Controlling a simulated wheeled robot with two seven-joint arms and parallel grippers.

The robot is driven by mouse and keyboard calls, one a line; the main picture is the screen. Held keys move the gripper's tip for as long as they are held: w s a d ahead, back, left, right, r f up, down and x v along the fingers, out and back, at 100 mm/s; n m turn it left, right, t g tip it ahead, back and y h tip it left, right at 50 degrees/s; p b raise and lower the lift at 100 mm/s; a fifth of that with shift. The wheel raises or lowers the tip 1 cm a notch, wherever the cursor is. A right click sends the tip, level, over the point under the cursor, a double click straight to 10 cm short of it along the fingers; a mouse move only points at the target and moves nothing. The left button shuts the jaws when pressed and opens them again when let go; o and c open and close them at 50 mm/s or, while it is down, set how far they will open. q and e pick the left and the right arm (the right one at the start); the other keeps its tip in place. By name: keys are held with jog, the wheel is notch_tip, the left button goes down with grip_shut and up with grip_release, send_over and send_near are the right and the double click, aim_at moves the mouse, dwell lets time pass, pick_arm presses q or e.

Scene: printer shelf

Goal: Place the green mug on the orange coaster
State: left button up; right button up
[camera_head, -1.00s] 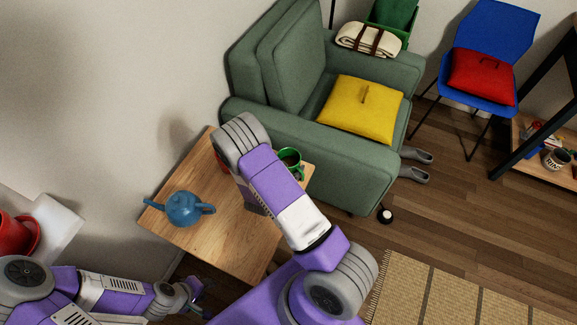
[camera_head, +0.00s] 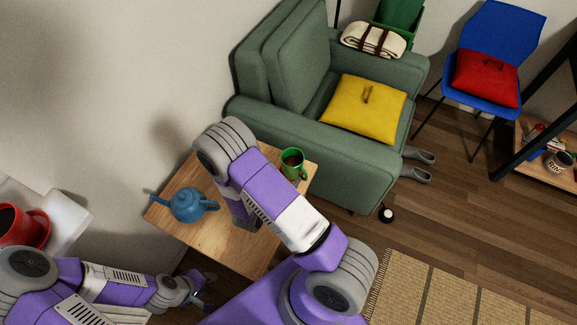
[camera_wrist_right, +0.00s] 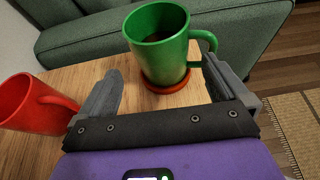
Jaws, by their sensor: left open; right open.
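The green mug (camera_head: 292,163) stands upright at the far right corner of the small wooden table (camera_head: 190,238). In the right wrist view the green mug (camera_wrist_right: 158,45) sits on the orange coaster (camera_wrist_right: 165,86), whose rim shows around its base. My right gripper (camera_wrist_right: 162,68) is open, with its fingers on either side of the view and the mug ahead between them; I cannot tell if they touch it. In the head view my right arm hides this gripper and the coaster. My left gripper (camera_head: 203,290) is open and empty, low near the table's front edge.
A red mug (camera_wrist_right: 32,105) stands on the table left of the right gripper. A blue teapot (camera_head: 188,205) is at the table's left. A green armchair (camera_head: 330,165) borders the far side. A red pot (camera_head: 22,228) sits on a white surface at left.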

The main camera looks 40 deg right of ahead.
jog(key=v, duration=0.4)
jog(key=shift+p, duration=0.3)
